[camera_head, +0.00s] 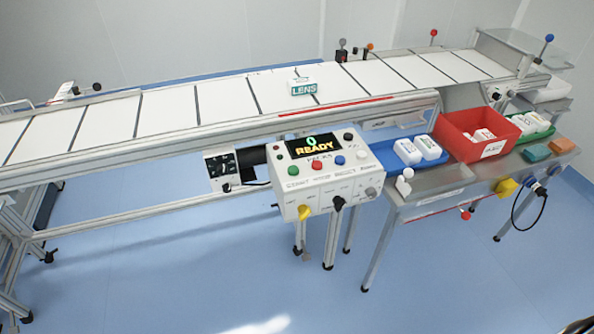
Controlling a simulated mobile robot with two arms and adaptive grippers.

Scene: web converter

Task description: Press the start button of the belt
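The belt (165,110) is a long conveyor of white panels split by dark bars, running from the left edge to the upper right. A white control box (300,195) is mounted at its front side. Its display (313,146) reads "0 READY". Below the display are a green button (293,170) above what looks like the label START, a red button (316,165) and a blue button (340,160). A yellow knob (304,212) and a black knob (338,203) sit on the lower front. Neither of my grippers shows.
A white LENS pack (303,87) lies on the belt. Right of the box, a metal table (437,182) bears a blue tray (382,154) with white packs, a red bin (465,147) and a green tray (541,133). The blue floor (200,280) in front is clear.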

